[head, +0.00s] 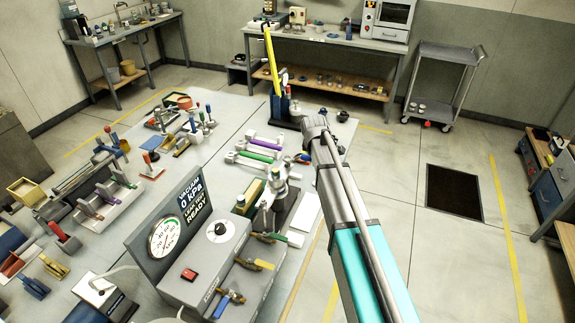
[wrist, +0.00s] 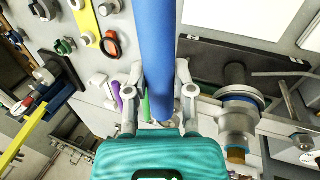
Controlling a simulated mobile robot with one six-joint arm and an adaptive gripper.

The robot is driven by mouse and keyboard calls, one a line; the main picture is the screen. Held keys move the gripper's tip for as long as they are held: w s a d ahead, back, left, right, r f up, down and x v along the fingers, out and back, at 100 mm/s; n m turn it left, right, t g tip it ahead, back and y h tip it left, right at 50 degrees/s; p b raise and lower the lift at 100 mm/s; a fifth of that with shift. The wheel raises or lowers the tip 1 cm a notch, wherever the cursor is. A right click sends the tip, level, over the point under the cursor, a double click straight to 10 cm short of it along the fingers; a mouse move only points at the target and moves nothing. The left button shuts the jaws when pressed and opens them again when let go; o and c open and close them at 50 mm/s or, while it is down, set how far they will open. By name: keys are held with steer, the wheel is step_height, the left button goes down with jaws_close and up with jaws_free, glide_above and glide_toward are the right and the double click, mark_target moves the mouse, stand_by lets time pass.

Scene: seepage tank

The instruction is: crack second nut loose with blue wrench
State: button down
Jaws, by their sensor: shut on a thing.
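My gripper (wrist: 160,76) is shut on the blue wrench (wrist: 157,35), whose long blue handle runs between the two fingers and out of the top of the wrist view. The wrench's head is out of that view. In the head view my gripper (head: 304,154) is over the right part of the table, mostly hidden by my arm. A metal fitting (wrist: 238,118) with a blue ring and a brass part stands right of my gripper in the wrist view, apart from the handle. I cannot tell which nut is the second one, or whether the wrench is on it.
Purple (head: 267,142) and green (head: 258,158) handled wrenches lie on the table. The vacuum gauge box (head: 185,240) stands in front, reading 0 kPa. A yellow bar (head: 270,55) rises at the table's far end. Open floor lies to the right.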

steer(key=shift+r+p, duration=1.9)
steer(key=shift+r, duration=0.1)
